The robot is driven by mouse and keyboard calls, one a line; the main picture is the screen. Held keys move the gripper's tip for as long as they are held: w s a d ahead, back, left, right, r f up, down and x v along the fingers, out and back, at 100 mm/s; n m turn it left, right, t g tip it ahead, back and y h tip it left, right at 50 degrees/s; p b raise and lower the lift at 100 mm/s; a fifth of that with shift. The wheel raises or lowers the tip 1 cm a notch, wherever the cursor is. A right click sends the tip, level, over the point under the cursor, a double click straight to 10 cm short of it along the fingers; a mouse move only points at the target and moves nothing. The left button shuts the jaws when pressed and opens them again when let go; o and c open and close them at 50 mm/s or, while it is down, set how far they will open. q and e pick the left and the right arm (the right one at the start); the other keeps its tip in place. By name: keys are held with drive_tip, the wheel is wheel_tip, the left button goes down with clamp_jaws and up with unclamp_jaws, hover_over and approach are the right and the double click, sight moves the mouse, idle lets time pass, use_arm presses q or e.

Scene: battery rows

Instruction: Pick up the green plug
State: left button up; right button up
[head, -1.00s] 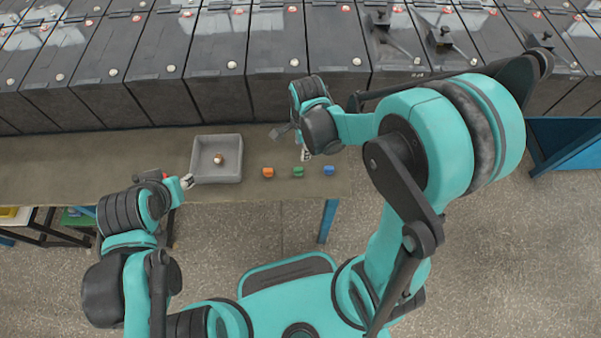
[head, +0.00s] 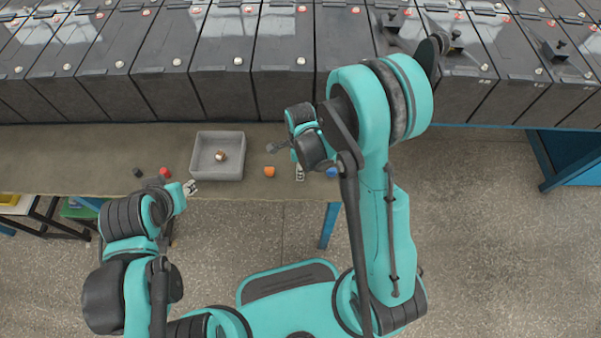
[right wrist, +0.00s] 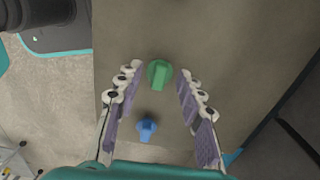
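The green plug (right wrist: 160,74) stands on the table in the right wrist view, between the two fingertips of my right gripper (right wrist: 160,78) but touching neither finger as far as I can see. The fingers are spread wide and hold nothing. In the head view my right gripper (head: 299,172) is over the table and hides the green plug. My left gripper (head: 190,187) is at the table's front edge, left of the grey tray; its fingers are too small to tell open from shut.
A blue plug (right wrist: 147,129) stands close to the green one, also between the fingers' lines. An orange plug (head: 269,171), a red plug (head: 165,172) and a black plug (head: 137,172) stand on the table. A grey tray (head: 218,175) holds a small brown-white item. Battery rows (head: 220,85) rise behind.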

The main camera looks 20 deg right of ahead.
drive_tip(key=shift+r, duration=0.1)
clamp_jaws()
